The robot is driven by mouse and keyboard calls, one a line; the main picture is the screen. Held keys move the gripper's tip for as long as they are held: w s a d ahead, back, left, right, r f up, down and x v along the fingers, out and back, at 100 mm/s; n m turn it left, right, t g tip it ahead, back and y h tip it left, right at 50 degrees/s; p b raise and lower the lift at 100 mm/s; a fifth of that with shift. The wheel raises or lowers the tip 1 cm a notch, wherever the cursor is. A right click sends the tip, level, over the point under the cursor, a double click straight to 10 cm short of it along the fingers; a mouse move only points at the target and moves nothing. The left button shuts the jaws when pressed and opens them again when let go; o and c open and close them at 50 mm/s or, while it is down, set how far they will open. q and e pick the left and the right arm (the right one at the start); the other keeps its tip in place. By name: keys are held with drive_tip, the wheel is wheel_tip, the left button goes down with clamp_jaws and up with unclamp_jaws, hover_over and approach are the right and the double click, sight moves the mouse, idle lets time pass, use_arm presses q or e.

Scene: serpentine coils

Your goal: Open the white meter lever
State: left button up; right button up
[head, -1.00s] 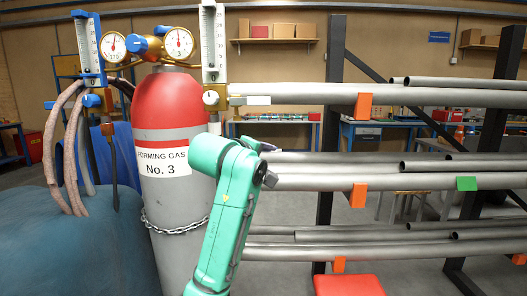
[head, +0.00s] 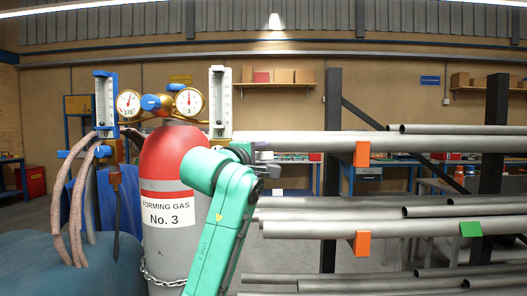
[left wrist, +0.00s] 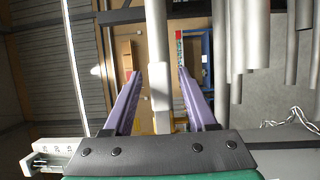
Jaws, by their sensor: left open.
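The white meter (head: 220,103) stands upright to the right of the gauges in the head view. Its scale end (left wrist: 55,150) shows at the lower left of the left wrist view. Its pale lever (head: 264,155) is mostly hidden behind my left arm in the head view. My left gripper (left wrist: 160,76) is open, with purple fingers apart. A pale bar that looks like the lever (left wrist: 160,106) lies between them, with a gap to each finger. I cannot tell its depth exactly. My right gripper is not in view.
A red-topped gas cylinder (head: 170,160) stands below the gauges (head: 188,101). A blue meter (head: 105,102) with hoses (head: 72,200) is at the left. Grey pipes (head: 340,229) on a rack fill the right side, close to my gripper.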

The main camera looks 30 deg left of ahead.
use_arm(q)
drive_tip(key=shift+w, duration=0.15)
drive_tip(key=shift+c, duration=0.3)
clamp_jaws()
idle(1.1)
